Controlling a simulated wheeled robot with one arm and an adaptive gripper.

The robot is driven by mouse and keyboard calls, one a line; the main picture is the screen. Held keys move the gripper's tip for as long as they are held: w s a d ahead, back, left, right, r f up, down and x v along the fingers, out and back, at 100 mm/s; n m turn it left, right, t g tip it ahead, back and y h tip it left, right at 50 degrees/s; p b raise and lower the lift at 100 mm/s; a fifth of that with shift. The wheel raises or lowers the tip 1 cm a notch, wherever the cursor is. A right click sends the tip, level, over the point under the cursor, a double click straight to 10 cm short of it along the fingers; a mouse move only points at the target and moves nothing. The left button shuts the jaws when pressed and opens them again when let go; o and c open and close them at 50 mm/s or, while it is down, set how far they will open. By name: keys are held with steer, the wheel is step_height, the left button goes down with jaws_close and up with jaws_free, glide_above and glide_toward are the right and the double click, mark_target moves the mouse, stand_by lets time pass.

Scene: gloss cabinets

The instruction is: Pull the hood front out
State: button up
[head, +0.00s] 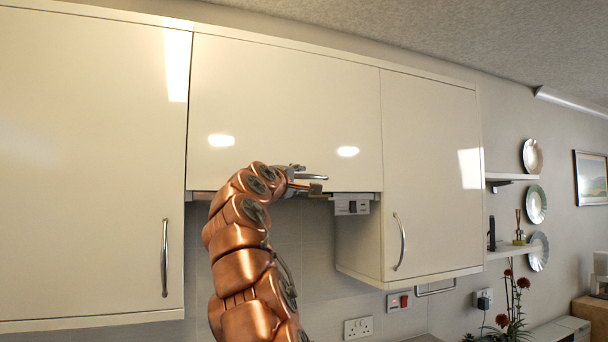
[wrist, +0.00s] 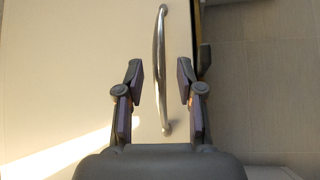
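The hood front (head: 285,110) is the wide glossy cream panel between two wall cabinets, and it looks closed in line with them. My gripper (head: 318,183) is at its lower edge in the head view. In the wrist view my gripper (wrist: 160,85) is open, its two fingers spread wide. A curved silver handle (wrist: 160,60) on a cream panel (wrist: 80,75) runs lengthwise between the fingers, with a gap on both sides. Near my gripper, the head view shows a silver bar, but handle and finger are hard to tell apart there.
Closed cabinets stand at left (head: 85,160) and right (head: 430,170), with vertical handles. A grey box (head: 352,206) hangs below the hood front. Tiled wall (head: 300,245) lies below. Shelves and plates are farther right.

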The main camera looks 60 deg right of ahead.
mark_target(303, 177)
steer(key=shift+p+x, duration=1.35)
steer(key=shift+x, duration=0.85)
steer(key=shift+c, duration=0.3)
jaws_close()
